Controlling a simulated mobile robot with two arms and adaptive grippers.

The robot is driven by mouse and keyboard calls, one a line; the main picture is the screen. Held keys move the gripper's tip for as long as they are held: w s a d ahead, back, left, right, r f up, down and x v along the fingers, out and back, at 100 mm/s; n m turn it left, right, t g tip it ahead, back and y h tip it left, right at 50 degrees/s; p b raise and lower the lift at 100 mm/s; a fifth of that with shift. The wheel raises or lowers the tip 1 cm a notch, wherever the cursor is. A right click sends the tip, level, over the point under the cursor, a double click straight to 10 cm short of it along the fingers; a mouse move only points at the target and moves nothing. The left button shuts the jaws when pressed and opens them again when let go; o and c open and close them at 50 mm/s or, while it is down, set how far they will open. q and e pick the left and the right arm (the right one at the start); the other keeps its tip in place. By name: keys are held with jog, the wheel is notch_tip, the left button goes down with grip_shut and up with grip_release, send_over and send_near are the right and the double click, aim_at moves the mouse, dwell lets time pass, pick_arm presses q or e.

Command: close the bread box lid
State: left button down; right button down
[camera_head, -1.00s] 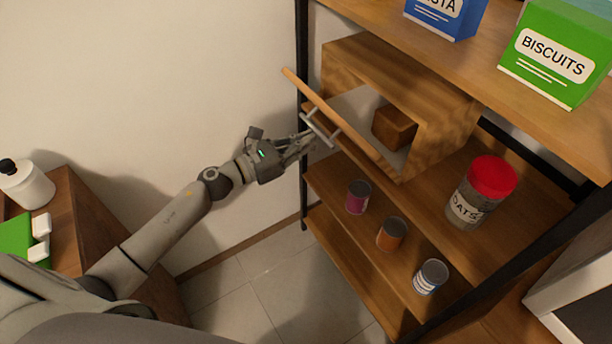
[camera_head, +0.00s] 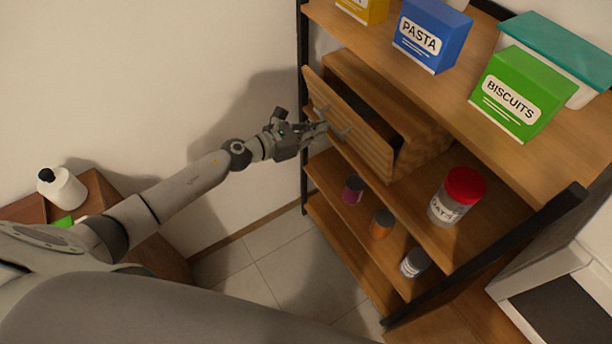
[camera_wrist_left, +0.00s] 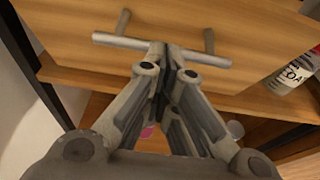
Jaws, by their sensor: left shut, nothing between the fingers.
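The wooden bread box (camera_head: 421,133) sits on the middle shelf in the head view. Its lid (camera_head: 362,133) is swung up most of the way, with a dark gap along its top edge. The lid carries a metal bar handle (camera_head: 342,131), which also crosses the left wrist view (camera_wrist_left: 207,58). My left gripper (camera_head: 322,130) is shut and empty, its fingertips at the handle's bar against the front of the lid. In the left wrist view the closed fingertips (camera_wrist_left: 168,52) overlap the bar; I cannot tell how firmly they touch. My right gripper is not in view.
An oats jar (camera_head: 456,197) stands right of the bread box. Several small cans, one of them orange (camera_head: 382,222), stand on the shelf below. Pasta (camera_head: 432,36) and biscuits (camera_head: 517,93) boxes stand on the shelf above. A dark shelf post (camera_head: 303,100) is close left of the lid.

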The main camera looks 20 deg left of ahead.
aim_at(341, 116)
pick_arm(q)
jog(key=shift+w+d+r+p, duration=0.7)
jog(key=shift+w+d+r, duration=0.25)
jog(key=shift+w+r, duration=0.25)
